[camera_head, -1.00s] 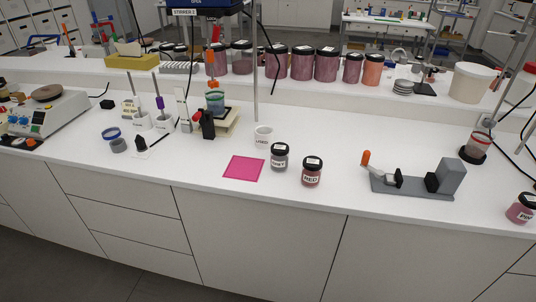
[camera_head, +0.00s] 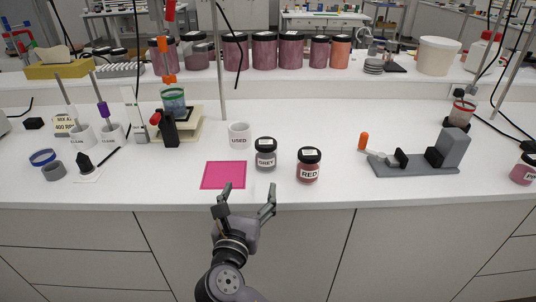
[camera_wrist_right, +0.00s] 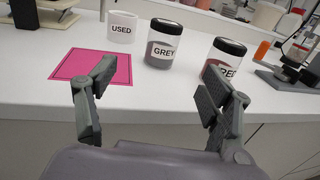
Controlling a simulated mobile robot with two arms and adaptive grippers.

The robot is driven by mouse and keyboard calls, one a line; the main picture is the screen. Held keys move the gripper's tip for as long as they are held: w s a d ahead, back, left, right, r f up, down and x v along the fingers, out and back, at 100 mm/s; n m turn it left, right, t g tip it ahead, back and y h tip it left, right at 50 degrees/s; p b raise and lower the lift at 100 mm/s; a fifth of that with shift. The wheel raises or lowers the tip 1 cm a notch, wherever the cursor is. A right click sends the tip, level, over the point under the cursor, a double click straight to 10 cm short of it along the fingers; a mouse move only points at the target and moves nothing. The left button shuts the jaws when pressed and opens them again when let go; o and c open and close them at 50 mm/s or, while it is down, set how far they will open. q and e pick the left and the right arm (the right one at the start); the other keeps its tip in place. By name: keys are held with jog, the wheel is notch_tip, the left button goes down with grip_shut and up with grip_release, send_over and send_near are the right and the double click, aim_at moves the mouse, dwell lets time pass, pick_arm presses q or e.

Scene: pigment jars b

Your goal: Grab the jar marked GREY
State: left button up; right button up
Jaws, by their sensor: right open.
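The jar marked GREY (camera_head: 265,155) stands upright on the white bench, with a black lid and a grey body. It also shows in the right wrist view (camera_wrist_right: 163,46), beyond and between my fingers. My right gripper (camera_head: 248,196) is open and empty at the bench's front edge, short of the GREY jar. It also shows in the wrist view (camera_wrist_right: 158,95). The jar marked RED (camera_head: 308,166) stands just right of the GREY jar, and a finger partly covers it in the wrist view. My left gripper is not in view.
A pink square mat (camera_head: 224,175) lies left of the GREY jar. A white cup marked USED (camera_head: 239,135) stands behind it to the left. A grey fixture (camera_head: 420,160) stands to the right. The bench between the front edge and the GREY jar is clear.

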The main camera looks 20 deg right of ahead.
aim_at(262, 156)
jog(key=x, duration=1.2)
jog(key=shift+w+d+r+p, duration=0.1)
jog(key=shift+w+d+p, duration=0.25)
jog(key=shift+w+d, duration=0.05)
jog(key=x, duration=0.4)
jog(key=shift+w+d, duration=0.1)
jog(key=shift+d, duration=0.15)
jog(key=c, duration=1.3)
